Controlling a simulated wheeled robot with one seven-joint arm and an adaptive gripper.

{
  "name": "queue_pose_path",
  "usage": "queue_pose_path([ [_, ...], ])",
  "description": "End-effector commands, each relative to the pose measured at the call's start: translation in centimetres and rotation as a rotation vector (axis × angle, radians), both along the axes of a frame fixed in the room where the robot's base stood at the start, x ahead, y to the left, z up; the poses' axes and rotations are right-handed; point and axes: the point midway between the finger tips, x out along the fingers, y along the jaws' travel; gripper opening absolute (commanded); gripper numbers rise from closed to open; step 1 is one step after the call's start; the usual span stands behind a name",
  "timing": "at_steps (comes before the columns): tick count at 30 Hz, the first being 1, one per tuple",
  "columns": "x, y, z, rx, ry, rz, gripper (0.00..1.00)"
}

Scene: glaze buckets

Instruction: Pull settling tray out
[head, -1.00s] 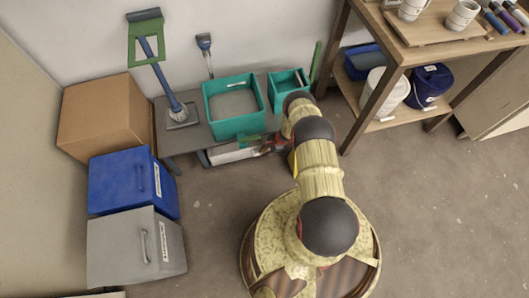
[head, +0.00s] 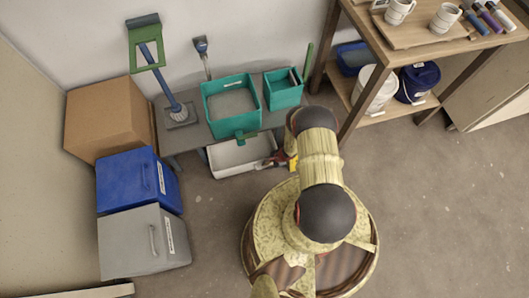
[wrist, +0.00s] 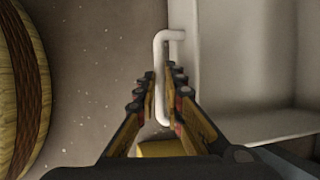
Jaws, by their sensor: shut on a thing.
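The settling tray (head: 232,158) is a pale open tray that sticks out from under the low grey bench, below the larger teal bin. In the wrist view its pale wall and inside (wrist: 240,70) fill the right side. A white bar handle (wrist: 161,75) stands off the tray's front. My gripper (wrist: 164,95) is shut on this handle, with a row of dark finger pads on each side of it. In the head view my gripper (head: 282,160) is at the tray's right end, partly hidden by my arm.
The grey bench (head: 190,135) carries a larger teal bin (head: 231,105), a smaller teal bin (head: 284,90) and a blue-handled brush (head: 165,80). A blue box (head: 125,182) and a grey box (head: 130,243) stand at left. A wooden shelf (head: 400,50) stands at right. Floor before the tray is clear.

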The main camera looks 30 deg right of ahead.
Motion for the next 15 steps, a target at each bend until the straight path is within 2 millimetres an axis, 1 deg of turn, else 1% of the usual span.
queue_pose_path([
  [1,-1.0,0.3,0.4,0.003,0.001,-0.002,0.00],
  [6,-3.0,0.9,0.2,0.002,0.000,-0.001,0.00],
  [10,-3.7,1.1,0.1,0.002,-0.001,0.000,0.00],
  [15,-3.9,1.2,0.0,0.002,-0.001,0.001,0.00],
])
